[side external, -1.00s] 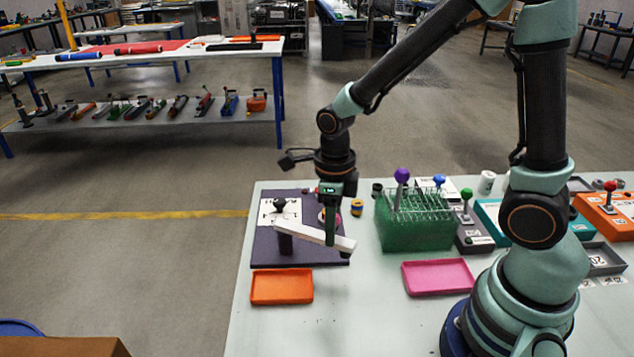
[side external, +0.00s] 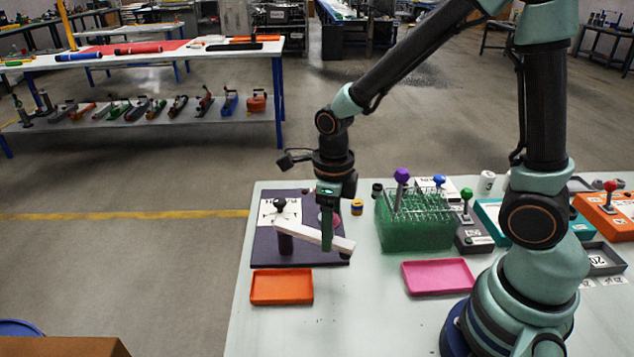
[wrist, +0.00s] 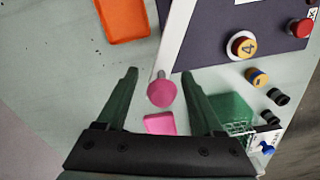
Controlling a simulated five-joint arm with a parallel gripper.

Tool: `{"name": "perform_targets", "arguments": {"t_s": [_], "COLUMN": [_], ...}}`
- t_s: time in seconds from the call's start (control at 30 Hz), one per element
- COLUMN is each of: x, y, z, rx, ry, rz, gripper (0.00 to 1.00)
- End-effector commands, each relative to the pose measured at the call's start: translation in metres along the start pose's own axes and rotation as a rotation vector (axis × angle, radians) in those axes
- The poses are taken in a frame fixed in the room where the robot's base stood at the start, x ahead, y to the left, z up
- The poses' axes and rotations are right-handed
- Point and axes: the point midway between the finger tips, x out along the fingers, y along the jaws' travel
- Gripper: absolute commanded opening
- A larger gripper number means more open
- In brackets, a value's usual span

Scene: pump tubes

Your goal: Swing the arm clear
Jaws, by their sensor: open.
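My gripper (side external: 327,247) is at the arm's right end in the side view. In the wrist view my gripper (wrist: 159,73) is open, its two green fingers spread on either side of the pink knob, with visible gaps. Contact cannot be told from the side.
An orange tray (side external: 281,287) lies in front of the base and a pink tray (side external: 438,277) to the right. A green tube rack (side external: 415,232) with thin tubes stands right of my gripper. A yellow-banded cylinder (side external: 357,207) stands between.

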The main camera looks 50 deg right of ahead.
Motion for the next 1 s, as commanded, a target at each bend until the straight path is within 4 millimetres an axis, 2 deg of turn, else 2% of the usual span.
{"name": "perform_targets", "arguments": {"t_s": [0.17,0.5,0.7,0.8,1.0], "x": [-0.012,-0.079,-0.109,-0.117,-0.121], "y": [-0.001,0.000,0.000,0.000,0.000], "z": [0.001,0.001,0.001,0.001,0.000], "rx": [0.001,0.000,0.000,-0.001,-0.001], "ry": [-0.003,-0.007,-0.003,-0.002,0.000], "rz": [-0.001,-0.003,-0.001,-0.001,0.000], "gripper": [0.69,0.69,0.69,0.69,0.69]}}
